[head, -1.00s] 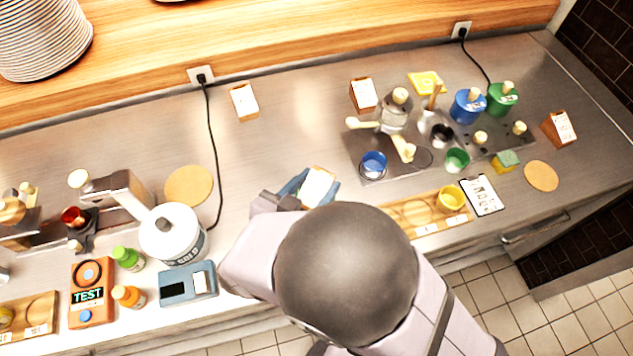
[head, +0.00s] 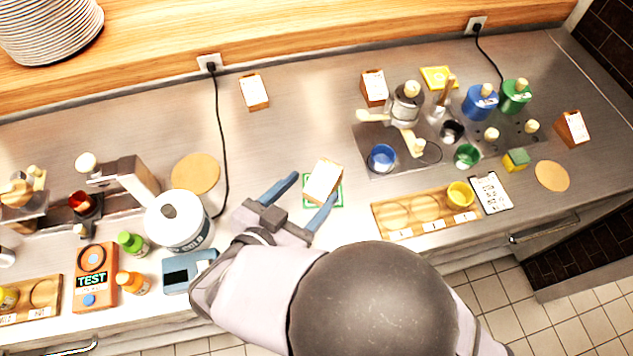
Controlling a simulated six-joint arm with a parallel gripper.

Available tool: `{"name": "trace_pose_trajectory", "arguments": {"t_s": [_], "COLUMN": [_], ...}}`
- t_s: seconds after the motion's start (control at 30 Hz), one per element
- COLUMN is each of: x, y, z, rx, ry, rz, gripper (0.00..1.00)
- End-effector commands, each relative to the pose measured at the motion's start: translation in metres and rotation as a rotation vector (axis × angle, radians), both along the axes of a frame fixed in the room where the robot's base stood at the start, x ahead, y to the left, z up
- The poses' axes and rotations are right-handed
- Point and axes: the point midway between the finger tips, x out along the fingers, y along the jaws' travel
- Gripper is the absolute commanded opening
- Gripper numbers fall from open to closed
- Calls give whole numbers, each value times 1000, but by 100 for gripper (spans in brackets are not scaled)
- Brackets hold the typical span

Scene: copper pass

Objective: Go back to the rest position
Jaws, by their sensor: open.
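My gripper (head: 309,200) is in the middle of the steel counter, with its two blue fingers spread apart and nothing held. A tan box with a white top (head: 323,182) stands just beyond the right finger, on a green-edged mat (head: 337,203). A gap shows between the left finger and the box; whether the right finger touches the box I cannot tell. My arm comes in from the bottom edge and covers the counter's front edge there.
A white kettle (head: 178,221) and a blue-grey device (head: 189,271) stand left of my gripper. A wooden tray (head: 412,228) with a yellow cup (head: 460,194) lies to the right. The counter behind the box is clear.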

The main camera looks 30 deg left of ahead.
Motion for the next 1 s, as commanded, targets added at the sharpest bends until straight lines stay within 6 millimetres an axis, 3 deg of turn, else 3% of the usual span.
{"name": "trace_pose_trajectory", "arguments": {"t_s": [0.17,0.67,0.83,1.0], "x": [-9,-7,5,31], "y": [0,2,21,60], "z": [3,6,20,44], "rx": [0,3,23,52], "ry": [0,7,68,170], "rz": [0,6,87,280], "gripper": [61,61,61,61]}}
